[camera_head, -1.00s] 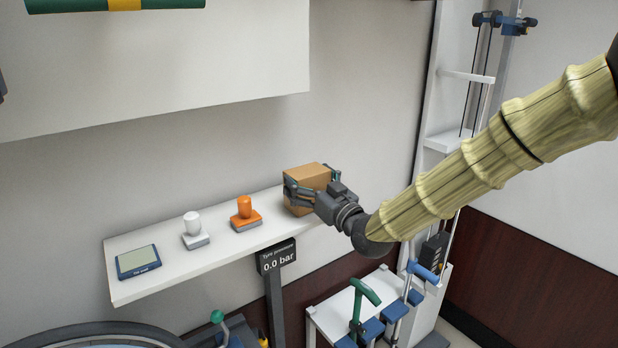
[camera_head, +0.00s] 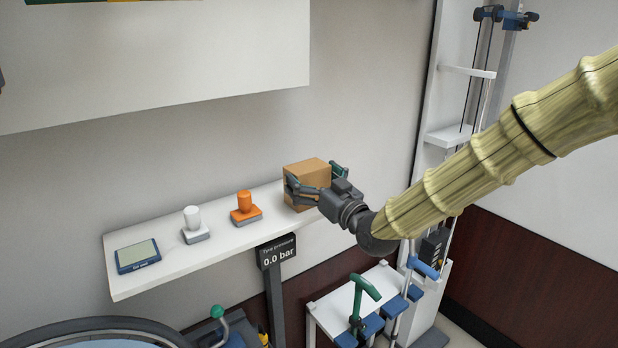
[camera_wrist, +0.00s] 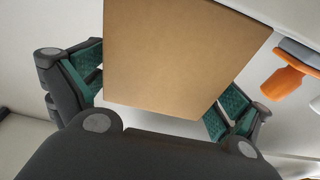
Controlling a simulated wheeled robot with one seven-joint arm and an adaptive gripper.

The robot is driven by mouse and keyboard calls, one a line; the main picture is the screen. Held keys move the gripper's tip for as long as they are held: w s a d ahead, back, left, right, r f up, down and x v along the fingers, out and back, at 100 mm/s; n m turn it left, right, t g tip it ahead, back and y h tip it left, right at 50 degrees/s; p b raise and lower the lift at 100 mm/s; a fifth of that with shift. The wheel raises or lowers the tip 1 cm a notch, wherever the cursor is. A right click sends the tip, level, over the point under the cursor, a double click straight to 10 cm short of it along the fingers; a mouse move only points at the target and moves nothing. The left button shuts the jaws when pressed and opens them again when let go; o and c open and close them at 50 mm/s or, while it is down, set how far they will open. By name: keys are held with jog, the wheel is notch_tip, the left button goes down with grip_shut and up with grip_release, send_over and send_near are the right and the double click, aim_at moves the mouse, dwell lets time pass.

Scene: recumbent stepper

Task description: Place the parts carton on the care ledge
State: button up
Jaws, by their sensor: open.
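The parts carton (camera_head: 309,176), a plain brown box, stands upright at the right end of the white care ledge (camera_head: 190,259). Its face fills the upper middle of the wrist view (camera_wrist: 185,55). My gripper (camera_head: 316,185) is open, with its fingers on either side of the carton. The carton's underside is hidden.
An orange knob (camera_head: 245,207), a white knob (camera_head: 194,226) and a blue-framed display (camera_head: 138,256) stand on the ledge left of the carton. A pressure sign (camera_head: 278,253) stands below the front edge. A white table (camera_head: 330,315) with tools is lower right.

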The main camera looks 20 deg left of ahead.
jog(key=b+v, duration=0.3)
jog(key=v, duration=0.7)
jog(key=shift+s+d+b, duration=0.2)
jog(key=shift+d+b, duration=0.1)
jog(key=s+d+f+m+g+h, duration=0.1)
jog(key=s+d+f+m+h, duration=0.2)
jog(key=f, duration=0.9)
jog(key=s+d+f+m+g+h, duration=0.1)
jog(key=s+d+f+g+h, duration=0.15)
jog(key=d+f, duration=0.65)
jog(key=s+d+f+m+h, duration=0.1)
jog(key=s+f+m+h, duration=0.15)
jog(key=f, duration=1.35)
jog(key=s+d+f+m+g+h, duration=0.2)
jog(key=s+d+f+g+h, duration=0.2)
jog(key=s+d+f, duration=0.65)
jog(key=s+d+f+g+h, duration=0.1)
jog(key=s+d+f, duration=0.2)
jog(key=s, duration=0.4)
jog(key=s+d+f+m+g+h, duration=0.1)
jog(key=s+d+f+g, duration=0.1)
jog(key=s+d+f, duration=0.2)
jog(key=s+d+f+m+g+h, duration=0.1)
jog(key=s+d+f, duration=0.2)
jog(key=s, duration=0.6)
jog(key=shift+s+d+f+g+h, duration=0.3)
jog(key=shift+s+d+f+g, duration=0.1)
jog(key=shift+d, duration=0.35)
jog(key=shift+w+f, duration=0.1)
